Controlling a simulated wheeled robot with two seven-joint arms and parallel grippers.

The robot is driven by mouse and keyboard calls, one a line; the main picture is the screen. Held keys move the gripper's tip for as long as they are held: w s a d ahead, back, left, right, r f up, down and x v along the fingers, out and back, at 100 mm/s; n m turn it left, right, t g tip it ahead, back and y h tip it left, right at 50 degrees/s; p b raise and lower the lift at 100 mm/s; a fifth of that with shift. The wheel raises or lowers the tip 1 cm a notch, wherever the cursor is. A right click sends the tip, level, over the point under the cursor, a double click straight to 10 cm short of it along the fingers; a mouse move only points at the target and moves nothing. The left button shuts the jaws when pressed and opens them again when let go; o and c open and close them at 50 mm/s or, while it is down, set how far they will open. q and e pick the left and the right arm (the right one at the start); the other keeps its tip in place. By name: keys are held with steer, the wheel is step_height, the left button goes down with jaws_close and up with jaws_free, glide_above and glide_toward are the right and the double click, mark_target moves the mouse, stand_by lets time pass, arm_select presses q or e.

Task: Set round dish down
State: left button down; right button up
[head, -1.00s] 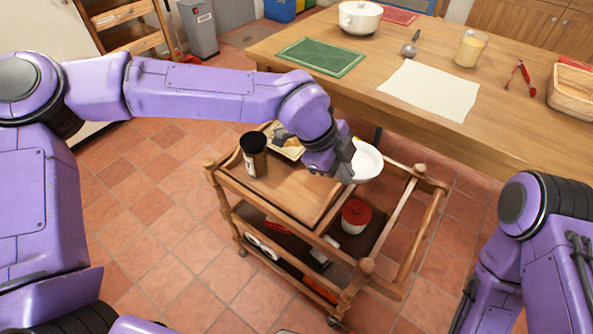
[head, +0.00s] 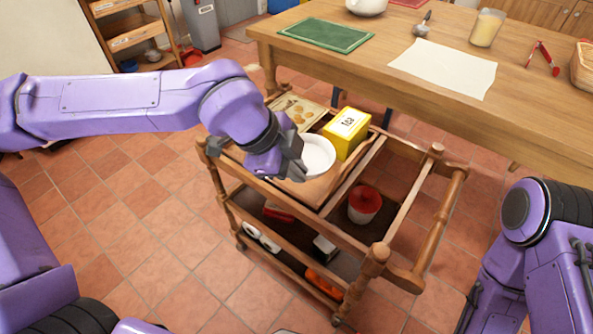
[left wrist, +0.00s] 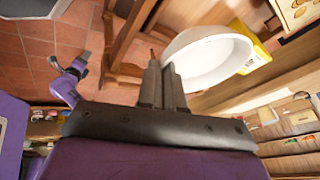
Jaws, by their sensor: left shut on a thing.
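The round dish (head: 318,156) is white and bowl-like. My left gripper (head: 299,163) is shut on its left rim in the head view. The dish is over the wooden top tray (head: 322,186) of the trolley, just left of a yellow box (head: 347,133). I cannot tell whether its base touches the tray. In the left wrist view, the gripper's fingers (left wrist: 163,80) meet the near edge of the dish (left wrist: 215,58), with the yellow box beyond it. My right arm is at the right of the head view, its gripper out of frame.
A picture-covered board (head: 297,110) lies behind the dish on the trolley. A red-lidded pot (head: 364,204) is on the lower shelf. The trolley's wooden rails (head: 405,190) are to the right. The large table (head: 440,110) stands behind, with a green board (head: 326,36).

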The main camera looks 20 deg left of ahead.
arm_select(q)
steer(key=w+f, duration=0.2)
steer(key=f, duration=0.1)
steer(key=w+a+f, duration=0.1)
steer(key=w+f, duration=0.1)
steer(key=w, duration=0.1)
steer(key=shift+w+a+f+b, duration=0.15)
steer(key=shift+w+f+b, duration=0.15)
steer(key=shift+f+b, duration=0.1)
steer(key=shift+w+f+b, duration=0.2)
steer(key=shift+f, duration=0.75)
steer(key=shift+w+f+b, duration=0.15)
steer(key=shift+f+b, duration=0.05)
steer(key=shift+f, duration=0.75)
steer(key=shift+f, duration=0.15)
steer(key=c, duration=1.6)
jaws_free()
steer(key=shift+o, duration=0.2)
steer(key=shift+r, duration=0.25)
steer(key=p+v, duration=0.2)
steer(key=v, duration=1)
